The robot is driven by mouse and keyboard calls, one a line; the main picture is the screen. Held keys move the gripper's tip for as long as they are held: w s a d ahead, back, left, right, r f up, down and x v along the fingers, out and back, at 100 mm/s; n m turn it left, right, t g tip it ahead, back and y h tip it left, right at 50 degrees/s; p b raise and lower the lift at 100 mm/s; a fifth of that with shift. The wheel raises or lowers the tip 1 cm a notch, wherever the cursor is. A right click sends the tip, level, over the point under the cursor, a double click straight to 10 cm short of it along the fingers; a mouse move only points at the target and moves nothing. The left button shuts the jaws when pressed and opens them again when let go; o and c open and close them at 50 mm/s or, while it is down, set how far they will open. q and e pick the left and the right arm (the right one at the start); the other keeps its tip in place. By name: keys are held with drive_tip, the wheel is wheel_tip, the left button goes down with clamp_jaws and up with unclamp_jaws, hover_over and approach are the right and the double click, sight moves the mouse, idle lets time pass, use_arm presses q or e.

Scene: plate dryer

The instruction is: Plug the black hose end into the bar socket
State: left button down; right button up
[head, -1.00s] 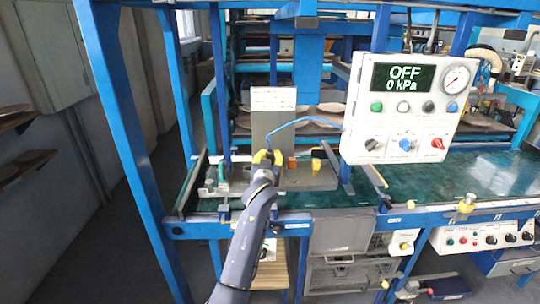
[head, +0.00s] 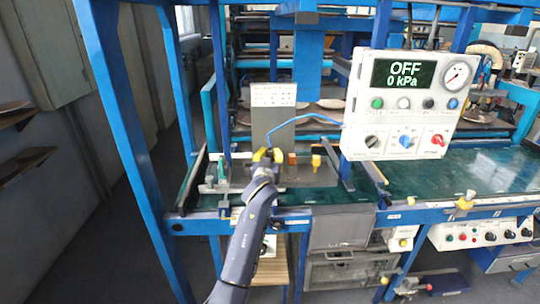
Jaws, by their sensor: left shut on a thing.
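A blue hose (head: 300,118) arcs from the left edge of the control box (head: 402,105) down to my left gripper (head: 267,156). My left gripper has yellow fingers and is shut on the hose's end, low in front of an upright grey plate. The black hose end itself is too small and too covered by the fingers to make out. The bar and its socket cannot be told apart clearly among the small metal and green parts (head: 216,178) left of the gripper. My right gripper is not in view.
A small yellow fitting (head: 316,161) and an orange-brown block (head: 292,158) stand just right of the gripper. The control box display reads OFF, 0 kPa. Blue frame posts (head: 128,140) stand at the left. The green bench top (head: 450,170) is mostly clear at the right.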

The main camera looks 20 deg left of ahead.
use_arm(q)
drive_tip(key=shift+f, duration=0.45)
idle(0.5)
drive_tip(key=c, duration=1.2)
unclamp_jaws()
drive_tip(key=shift+o, duration=0.2)
drive_tip(key=s+d, duration=0.2)
drive_tip(key=s, duration=0.9)
drive_tip(key=shift+s, duration=0.4)
